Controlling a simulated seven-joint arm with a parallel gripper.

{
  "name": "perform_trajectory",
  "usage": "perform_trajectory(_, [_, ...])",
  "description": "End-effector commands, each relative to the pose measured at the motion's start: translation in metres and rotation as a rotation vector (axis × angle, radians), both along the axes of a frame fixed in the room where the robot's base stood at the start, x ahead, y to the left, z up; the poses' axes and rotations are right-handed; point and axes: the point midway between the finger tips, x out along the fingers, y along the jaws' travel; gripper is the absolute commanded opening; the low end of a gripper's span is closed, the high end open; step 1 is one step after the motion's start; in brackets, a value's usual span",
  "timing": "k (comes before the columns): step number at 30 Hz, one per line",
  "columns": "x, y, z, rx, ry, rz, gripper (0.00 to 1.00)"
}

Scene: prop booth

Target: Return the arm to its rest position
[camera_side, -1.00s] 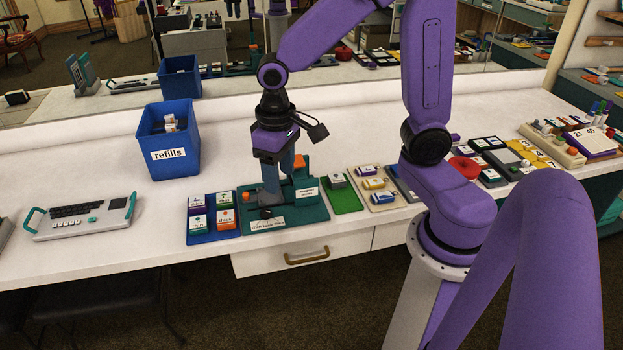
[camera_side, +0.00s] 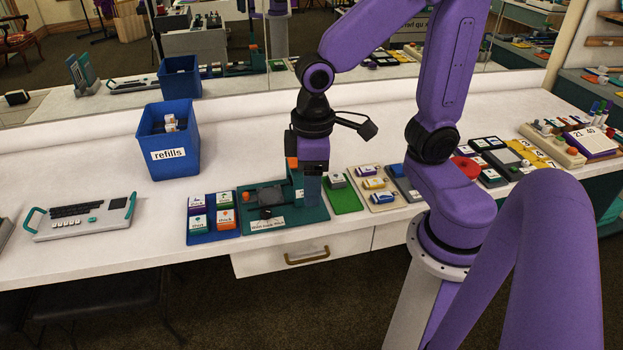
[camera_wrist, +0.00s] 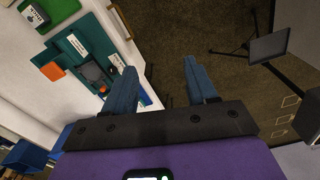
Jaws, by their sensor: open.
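My gripper (camera_side: 312,190) hangs over the right end of the teal board (camera_side: 290,218) in the side view, its fingers pointing down. In the wrist view my gripper (camera_wrist: 163,88) has two blue fingers spread apart with nothing between them. The same teal board (camera_wrist: 82,38) shows at the upper left there, with a dark square part (camera_wrist: 91,71) and an orange block (camera_wrist: 53,71) on it. My gripper's exact height above the board is hard to tell.
A blue tray (camera_side: 203,240) of labelled blocks lies left of the board, and a green mat (camera_side: 343,200) lies right of it. A blue refills bin (camera_side: 178,135) stands behind. A keyboard-like device (camera_side: 85,216) lies at far left. White counter is clear between these.

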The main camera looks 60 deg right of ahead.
Motion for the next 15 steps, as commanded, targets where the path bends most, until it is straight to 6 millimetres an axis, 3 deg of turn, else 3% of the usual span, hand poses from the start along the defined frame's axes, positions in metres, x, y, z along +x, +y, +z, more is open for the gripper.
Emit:
perform_trajectory(5, [-0.007,0.000,0.001,0.001,-0.001,0.035,0.57])
perform_trajectory(15, [-0.074,-0.012,0.007,0.008,-0.009,0.419,0.57])
